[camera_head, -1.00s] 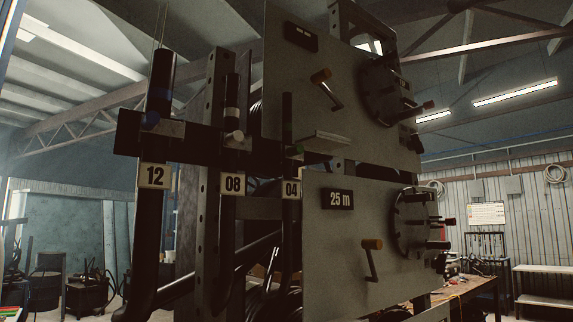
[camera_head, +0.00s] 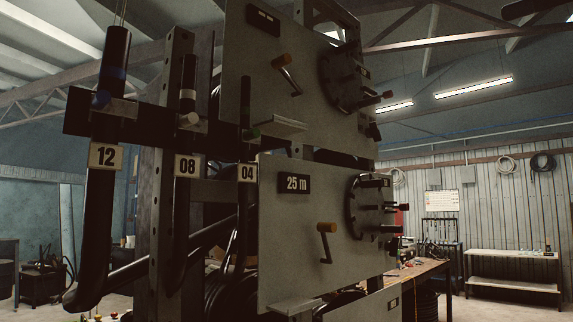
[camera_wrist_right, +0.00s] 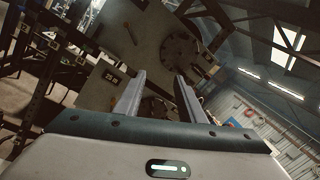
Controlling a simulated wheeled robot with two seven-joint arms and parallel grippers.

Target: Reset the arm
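My right gripper (camera_wrist_right: 160,75) shows in the right wrist view with its two pale fingers apart and nothing between them. Behind the fingers is a grey panel rack, seen tilted. In the head view a dark shape at the top right edge (camera_head: 528,9) may be part of my right arm or gripper; it is too cut off to tell. My left gripper is not in view.
The rack has an upper panel (camera_head: 300,75) and a lower panel (camera_head: 290,240) with orange-knobbed cranks. Dark hoses hang at left by plates 12 (camera_head: 105,157), 08 (camera_head: 187,166) and 04 (camera_head: 247,172). A workbench (camera_head: 425,268) and white shelf (camera_head: 512,254) stand at right.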

